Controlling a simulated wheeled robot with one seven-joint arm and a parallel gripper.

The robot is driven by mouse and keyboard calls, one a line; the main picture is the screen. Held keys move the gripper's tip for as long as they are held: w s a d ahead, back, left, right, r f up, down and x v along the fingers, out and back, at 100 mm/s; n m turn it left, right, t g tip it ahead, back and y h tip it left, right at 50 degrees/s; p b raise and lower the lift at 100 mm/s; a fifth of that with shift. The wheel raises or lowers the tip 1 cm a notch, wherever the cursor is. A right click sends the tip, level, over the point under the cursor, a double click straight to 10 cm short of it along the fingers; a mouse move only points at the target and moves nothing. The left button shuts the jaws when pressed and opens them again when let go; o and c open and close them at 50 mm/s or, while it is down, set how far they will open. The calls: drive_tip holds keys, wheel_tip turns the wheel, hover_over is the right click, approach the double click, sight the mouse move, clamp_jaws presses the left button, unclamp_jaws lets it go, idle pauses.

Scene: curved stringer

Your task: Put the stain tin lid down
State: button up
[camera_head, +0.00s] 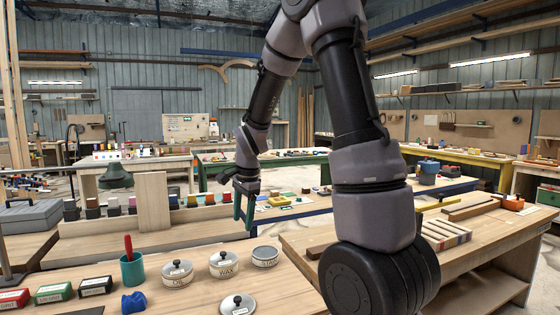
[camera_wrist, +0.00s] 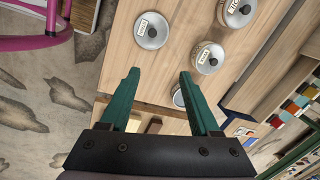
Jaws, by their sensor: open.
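The stain tin lid (camera_head: 237,306), a round silver lid with a black knob and a small label, lies on the wooden bench near the front. It also shows in the wrist view (camera_wrist: 152,31), flat on the wood and clear of the tins. A low tin without a knob on top (camera_head: 265,257) stands at the right of the row; in the wrist view it is mostly hidden behind a finger. My gripper (camera_head: 243,208) has green fingers, which are apart and empty in the wrist view (camera_wrist: 160,74). It is raised beyond the tins, apart from the lid.
Lidded oil (camera_head: 177,273) and wax (camera_head: 224,265) tins stand on the bench. Left of them are a teal cup (camera_head: 132,270) with a red-handled tool, a blue crumpled item (camera_head: 134,302) and several labelled boxes (camera_head: 53,292).

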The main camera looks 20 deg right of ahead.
drive_tip(key=s+d+r+n+t, duration=0.1)
drive_tip(key=s+r+n, duration=0.4)
drive_tip(key=s+r, duration=0.5)
drive_tip(key=s+d+r+n+t+y, duration=0.1)
drive_tip(key=s+r+n+t, duration=0.3)
drive_tip(key=s+r, duration=0.6)
drive_tip(key=shift+d+r+n, duration=0.15)
drive_tip(key=shift+d+n, duration=0.45)
drive_tip(key=shift+d, duration=0.2)
